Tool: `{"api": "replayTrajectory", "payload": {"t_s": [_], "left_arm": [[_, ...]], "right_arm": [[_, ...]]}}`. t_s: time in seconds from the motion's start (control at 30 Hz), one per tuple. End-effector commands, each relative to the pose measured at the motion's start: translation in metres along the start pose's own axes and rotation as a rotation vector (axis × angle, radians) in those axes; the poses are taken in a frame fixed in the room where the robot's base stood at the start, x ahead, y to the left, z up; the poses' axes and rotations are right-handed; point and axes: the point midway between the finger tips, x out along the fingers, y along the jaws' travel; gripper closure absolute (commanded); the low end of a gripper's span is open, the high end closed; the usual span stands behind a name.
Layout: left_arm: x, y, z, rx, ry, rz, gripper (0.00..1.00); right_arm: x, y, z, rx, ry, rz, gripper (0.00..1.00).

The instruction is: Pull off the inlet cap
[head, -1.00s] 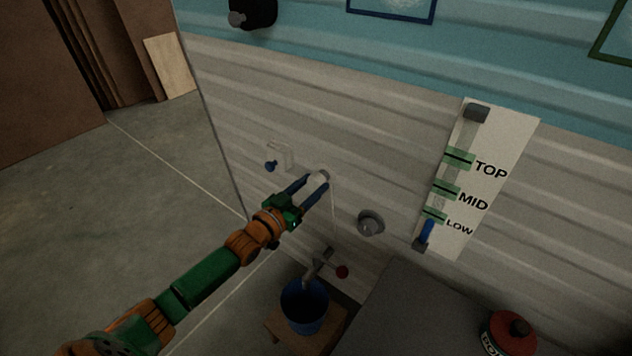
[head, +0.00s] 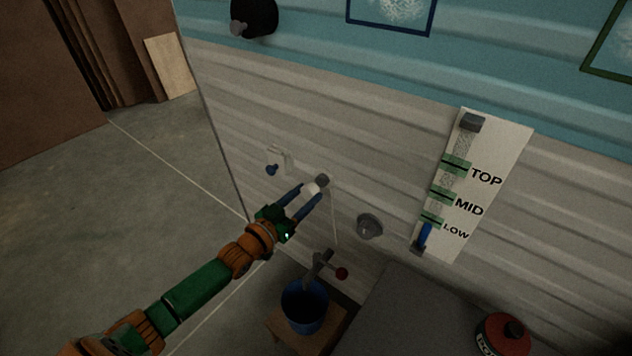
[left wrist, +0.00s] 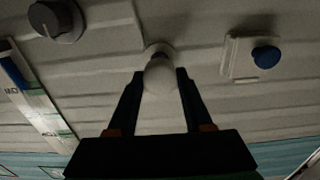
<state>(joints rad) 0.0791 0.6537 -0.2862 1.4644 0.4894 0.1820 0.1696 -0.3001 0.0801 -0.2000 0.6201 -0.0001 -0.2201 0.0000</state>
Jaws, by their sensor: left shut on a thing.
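The white inlet cap (head: 312,188) is between the two blue fingers of my left gripper (head: 306,191), which is shut on it. In the left wrist view the cap (left wrist: 160,80) sits between the fingertips of my left gripper (left wrist: 160,85). The round inlet (head: 323,180) is on the ribbed grey wall just beyond the cap. In the left wrist view the inlet (left wrist: 158,48) shows a dark middle, partly hidden behind the cap. The cap looks drawn out from the inlet, but I cannot tell whether a small part still touches. My right gripper is not in view.
A grey round knob (head: 369,226) is right of the inlet, and a level gauge (head: 440,190) further right. A tap (head: 318,266) stands over a blue bucket (head: 304,306) on a wooden stool. A small blue-knobbed fitting (head: 272,169) is left. Open floor lies left.

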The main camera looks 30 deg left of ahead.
Motion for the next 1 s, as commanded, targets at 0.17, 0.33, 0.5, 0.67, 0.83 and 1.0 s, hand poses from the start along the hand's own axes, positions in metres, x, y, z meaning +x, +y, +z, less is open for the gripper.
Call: {"api": "replayTrajectory", "payload": {"t_s": [0.17,0.33,0.5,0.67,0.83,1.0], "left_arm": [[-0.006,0.000,-0.001,0.001,0.001,0.001,1.00],[-0.007,0.000,-0.001,0.001,0.001,0.001,1.00],[-0.012,0.000,-0.003,0.001,-0.002,0.000,1.00],[-0.030,0.000,-0.004,0.001,-0.003,0.000,1.00],[-0.045,0.000,-0.002,0.001,-0.001,0.000,1.00],[-0.047,0.000,-0.001,0.001,0.001,0.000,1.00]], "right_arm": [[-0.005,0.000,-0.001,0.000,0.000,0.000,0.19],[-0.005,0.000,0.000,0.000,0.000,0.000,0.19],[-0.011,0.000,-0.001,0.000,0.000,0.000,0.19],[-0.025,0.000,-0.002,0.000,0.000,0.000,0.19],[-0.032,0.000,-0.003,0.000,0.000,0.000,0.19],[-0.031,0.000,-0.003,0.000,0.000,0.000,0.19]]}}
